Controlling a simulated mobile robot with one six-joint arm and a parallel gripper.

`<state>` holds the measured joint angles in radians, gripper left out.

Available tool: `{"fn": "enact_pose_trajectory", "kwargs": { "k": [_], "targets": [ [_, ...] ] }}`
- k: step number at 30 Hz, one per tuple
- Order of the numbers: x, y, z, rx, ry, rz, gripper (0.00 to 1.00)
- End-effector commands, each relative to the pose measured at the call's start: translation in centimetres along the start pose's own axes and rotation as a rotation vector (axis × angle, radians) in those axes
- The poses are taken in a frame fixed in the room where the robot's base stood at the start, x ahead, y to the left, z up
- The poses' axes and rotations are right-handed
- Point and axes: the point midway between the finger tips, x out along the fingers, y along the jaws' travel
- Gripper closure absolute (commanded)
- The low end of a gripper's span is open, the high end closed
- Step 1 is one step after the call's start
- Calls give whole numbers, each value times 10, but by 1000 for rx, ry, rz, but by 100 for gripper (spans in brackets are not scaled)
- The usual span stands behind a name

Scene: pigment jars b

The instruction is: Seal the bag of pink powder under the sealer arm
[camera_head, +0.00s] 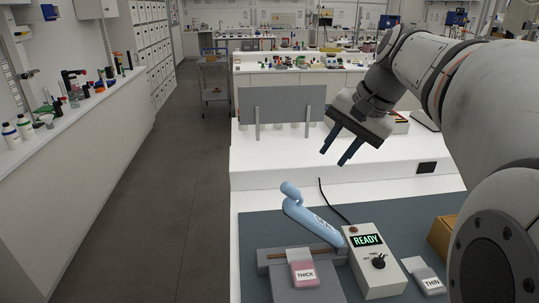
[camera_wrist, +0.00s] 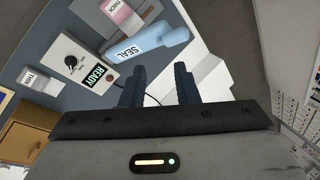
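The pink powder bag, labelled THICK (camera_head: 303,278), lies on the grey sealer base (camera_head: 273,257) with its clear top end over the brown sealing strip. It also shows in the wrist view (camera_wrist: 122,14). The light-blue sealer arm (camera_head: 312,219) is raised and tilted above the strip; the wrist view shows its SEAL label (camera_wrist: 145,43). The control box (camera_head: 374,262) beside it has a dark knob and a lit green READY display. My gripper (camera_head: 334,157) is open and empty, up behind and above the sealer arm; its spread fingers show in the wrist view (camera_wrist: 160,72).
A grey bag labelled THIN (camera_head: 426,278) lies right of the control box. A brown box (camera_head: 442,234) stands further right on the dark mat (camera_head: 395,225). A black cable runs behind the control box. A white raised ledge with a grey panel (camera_head: 282,104) stands behind.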

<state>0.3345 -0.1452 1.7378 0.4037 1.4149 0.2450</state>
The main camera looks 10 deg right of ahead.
Motion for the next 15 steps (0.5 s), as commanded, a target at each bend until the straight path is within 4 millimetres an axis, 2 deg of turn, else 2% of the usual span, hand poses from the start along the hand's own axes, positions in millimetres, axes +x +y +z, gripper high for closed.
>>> {"fn": "enact_pose_trajectory", "kwargs": {
  "k": [3,7,10,15],
  "targets": [
    [-8,-4,-10,31,-9,-23,82],
    [-2,-6,-10,34,-13,-27,93],
    [14,-6,-9,32,-15,-26,100],
    [50,-7,-8,32,-17,-24,100]
  ]
}}
